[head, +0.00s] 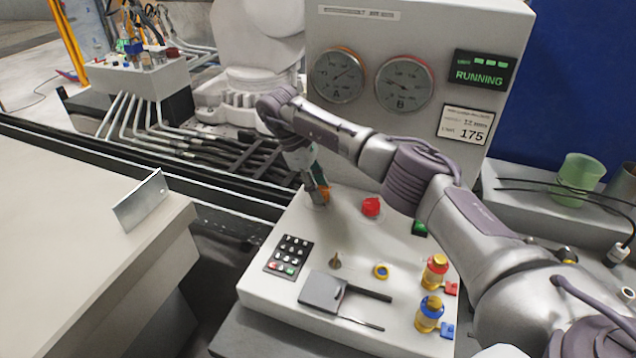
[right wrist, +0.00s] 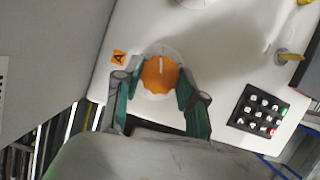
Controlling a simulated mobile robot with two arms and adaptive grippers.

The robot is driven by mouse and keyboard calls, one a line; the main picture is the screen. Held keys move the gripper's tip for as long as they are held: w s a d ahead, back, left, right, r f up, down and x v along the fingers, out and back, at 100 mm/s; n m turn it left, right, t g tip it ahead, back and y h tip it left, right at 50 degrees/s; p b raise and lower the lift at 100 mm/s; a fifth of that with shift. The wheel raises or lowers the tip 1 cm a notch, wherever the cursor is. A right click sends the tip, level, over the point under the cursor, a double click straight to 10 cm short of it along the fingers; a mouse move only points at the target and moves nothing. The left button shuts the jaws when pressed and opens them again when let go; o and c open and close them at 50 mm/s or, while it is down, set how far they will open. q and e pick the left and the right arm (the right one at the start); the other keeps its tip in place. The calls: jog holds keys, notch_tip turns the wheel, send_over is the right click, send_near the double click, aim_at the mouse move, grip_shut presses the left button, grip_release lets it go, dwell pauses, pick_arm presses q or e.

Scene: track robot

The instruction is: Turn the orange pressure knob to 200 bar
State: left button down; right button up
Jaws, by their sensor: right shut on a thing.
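The orange pressure knob (right wrist: 160,75) sits on a white round dial plate on the panel, beside an orange label "A" in the right wrist view. In the head view only a bit of the knob (head: 324,193) shows under my gripper. My right gripper (head: 319,190) points down over it. In the right wrist view its two teal fingers (right wrist: 160,88) are shut on the knob's sides. A white mark on the knob points up in that view. Gauge A (head: 337,75) and gauge B (head: 404,84) stand on the upright panel; their scale numbers are too small to read. My left gripper is not in view.
A display (head: 481,71) reads RUNNING; a label (head: 468,126) shows 175.

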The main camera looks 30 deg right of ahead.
jog(key=m, duration=0.2)
jog(key=m+g+y+p, duration=0.1)
jog(key=m, duration=0.2)
jog(key=shift+w+d+r+y+p, duration=0.1)
jog(key=shift+y+p, duration=0.2)
dwell(0.4)
jog(key=o, duration=1.1)
jog(key=shift+o, duration=0.2)
